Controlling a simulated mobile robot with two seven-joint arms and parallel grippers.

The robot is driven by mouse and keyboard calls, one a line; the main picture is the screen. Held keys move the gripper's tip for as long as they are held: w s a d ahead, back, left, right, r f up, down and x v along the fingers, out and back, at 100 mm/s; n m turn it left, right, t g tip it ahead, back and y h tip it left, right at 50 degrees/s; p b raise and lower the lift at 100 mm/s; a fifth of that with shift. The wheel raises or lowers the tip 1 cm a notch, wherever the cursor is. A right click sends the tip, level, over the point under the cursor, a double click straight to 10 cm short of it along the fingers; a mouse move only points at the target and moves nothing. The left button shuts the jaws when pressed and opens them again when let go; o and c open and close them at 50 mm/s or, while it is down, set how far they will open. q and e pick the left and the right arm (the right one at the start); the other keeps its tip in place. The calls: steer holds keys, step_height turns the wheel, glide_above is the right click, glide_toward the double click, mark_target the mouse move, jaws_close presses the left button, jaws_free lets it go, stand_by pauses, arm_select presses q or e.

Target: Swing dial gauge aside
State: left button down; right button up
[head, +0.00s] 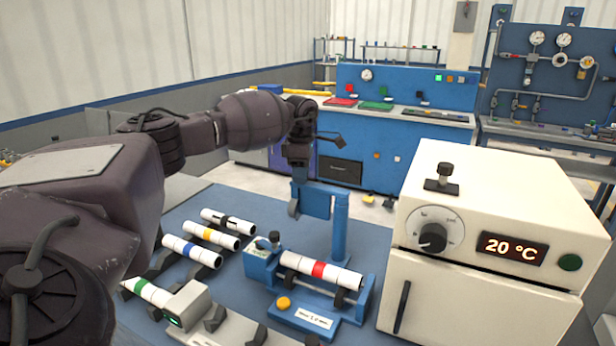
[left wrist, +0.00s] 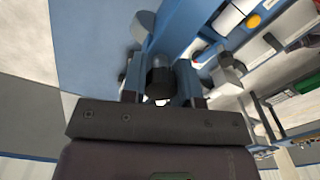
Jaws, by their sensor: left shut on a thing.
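The blue swing arm (head: 314,205) hangs on a blue post (head: 340,228) behind the test fixture, with a small grey disc (head: 292,209), likely the dial gauge, at its left end. My left gripper (head: 298,168) is at the top of this arm's left end. In the left wrist view, my left gripper's fingers (left wrist: 162,92) are shut around a dark knob (left wrist: 160,78) on the blue arm. A white pipe with a red band (head: 318,270) lies on the blue fixture (head: 300,315) in front of the post. My right gripper is not in view.
White pipes with black (head: 228,220), yellow (head: 208,235) and blue (head: 192,250) bands lie on dark supports at left. A green-banded pipe (head: 148,290) lies in front, by a grey device. A cream oven (head: 490,225) reading 20 °C stands close on the right.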

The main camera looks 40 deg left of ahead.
arm_select(q)
steer(key=shift+r, duration=0.15)
steer(key=c, duration=1.2)
jaws_free()
steer(key=shift+c, duration=0.2)
steer(key=o, duration=0.4)
steer(key=shift+w, duration=0.1)
step_height(320, 180, up, 11)
steer(key=shift+f, duration=0.15)
